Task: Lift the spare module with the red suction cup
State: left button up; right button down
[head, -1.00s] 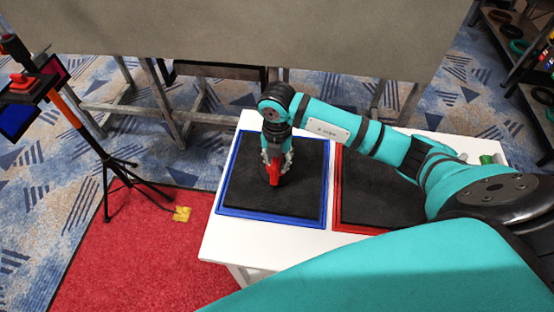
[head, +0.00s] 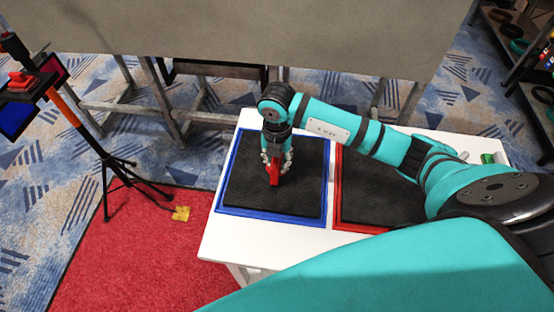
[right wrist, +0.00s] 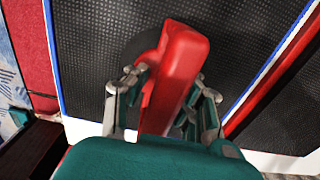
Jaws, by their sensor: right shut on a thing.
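My right gripper (head: 275,158) is shut on the handle of the red suction cup (head: 274,175), above the black surface inside the blue frame (head: 228,211). In the right wrist view the red handle (right wrist: 178,75) is between the two fingers of my right gripper (right wrist: 165,92). A dark round pad (right wrist: 141,46) shows partly behind the handle, against the black textured surface. I cannot tell whether the pad touches that surface. The spare module cannot be told apart with certainty; the black panel (head: 300,195) in the blue frame may be it. My left gripper is not in view.
A white table (head: 225,243) carries the blue frame and a red frame (head: 338,195) with another black panel, partly behind my right arm. A tripod stand (head: 108,165) is on the left. A green object (head: 488,158) lies at the table's right end. A large grey panel stands behind.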

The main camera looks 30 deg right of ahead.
jog(key=shift+w+r+p, duration=0.1)
jog(key=shift+r+p, duration=0.5)
jog(key=shift+r, duration=0.2)
dwell(0.9)
jog(key=shift+r+p, duration=2.5)
jog(key=shift+r, duration=0.85)
